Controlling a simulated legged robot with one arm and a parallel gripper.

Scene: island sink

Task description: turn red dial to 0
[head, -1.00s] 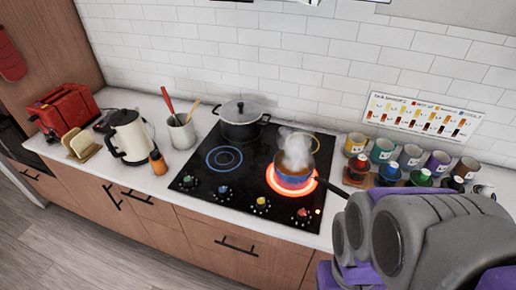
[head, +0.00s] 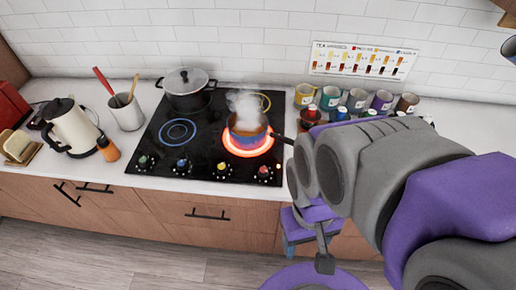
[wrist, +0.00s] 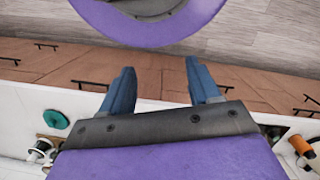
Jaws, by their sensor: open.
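The red dial (head: 264,172) is the rightmost of the knobs along the front edge of the black cooktop (head: 150,140) in the head view. Its setting is too small to read. The burner behind it glows red-orange (head: 262,147) under a steaming pan (head: 248,132). My gripper (head: 290,240) hangs low in front of the drawers, below and to the right of the dial, partly hidden by my arm. In the wrist view my gripper (wrist: 162,78) is open and empty, its blue fingers apart over the drawer fronts. The dial cannot be made out there.
The pan's handle (head: 283,138) reaches right toward my arm. Several mugs (head: 357,100) and small bottles stand right of the cooktop. A lidded pot (head: 187,90) sits at the back left burner. A kettle (head: 72,127) and utensil crock (head: 126,112) stand left. Floor before the drawers is clear.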

